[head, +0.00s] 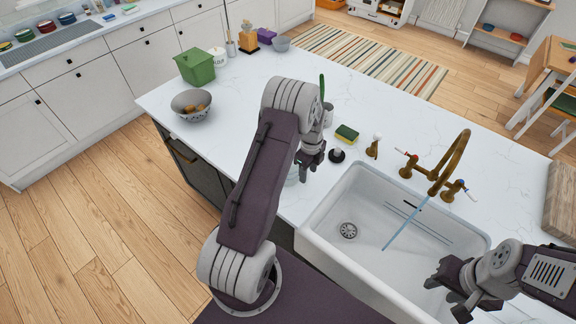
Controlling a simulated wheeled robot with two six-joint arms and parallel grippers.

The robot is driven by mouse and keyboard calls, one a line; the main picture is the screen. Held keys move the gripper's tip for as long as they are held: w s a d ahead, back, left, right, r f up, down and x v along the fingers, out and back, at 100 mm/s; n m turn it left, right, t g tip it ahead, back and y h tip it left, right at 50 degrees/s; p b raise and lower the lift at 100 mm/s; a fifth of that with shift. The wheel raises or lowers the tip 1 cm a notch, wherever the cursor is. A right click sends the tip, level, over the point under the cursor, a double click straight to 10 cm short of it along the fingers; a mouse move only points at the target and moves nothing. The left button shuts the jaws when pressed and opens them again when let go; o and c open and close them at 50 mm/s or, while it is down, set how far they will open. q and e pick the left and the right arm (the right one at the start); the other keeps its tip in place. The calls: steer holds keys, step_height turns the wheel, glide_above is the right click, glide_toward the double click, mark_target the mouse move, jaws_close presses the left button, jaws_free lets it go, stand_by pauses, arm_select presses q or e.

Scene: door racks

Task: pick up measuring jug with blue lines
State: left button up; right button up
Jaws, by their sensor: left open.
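A clear, glassy rim (291,181) shows on the counter just below my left gripper, mostly hidden behind my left arm. It may be the measuring jug, but I cannot make out blue lines on it. My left gripper (309,166) is open and points down above the counter, close to this glassy thing. I cannot tell whether they touch. My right gripper (445,297) looks open and empty over the front right part of the sink.
The white sink (330,225) has a brass tap (452,160) with a light blue stream. A sponge (347,134), a dark round item (337,156) and a soap dispenser (373,147) stand behind it. A bowl (192,106) and green bin (195,66) stand left.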

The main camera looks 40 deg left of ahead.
mark_target(307, 184)
arm_select(q)
steer(key=shift+f+p, duration=0.25)
steer(key=shift+p, duration=0.15)
step_height(307, 184, down, 4)
steer(key=shift+p, duration=0.95)
steer(key=shift+a+f, duration=0.1)
steer(key=shift+f, duration=0.3)
steer(key=shift+r, duration=0.1)
jaws_close()
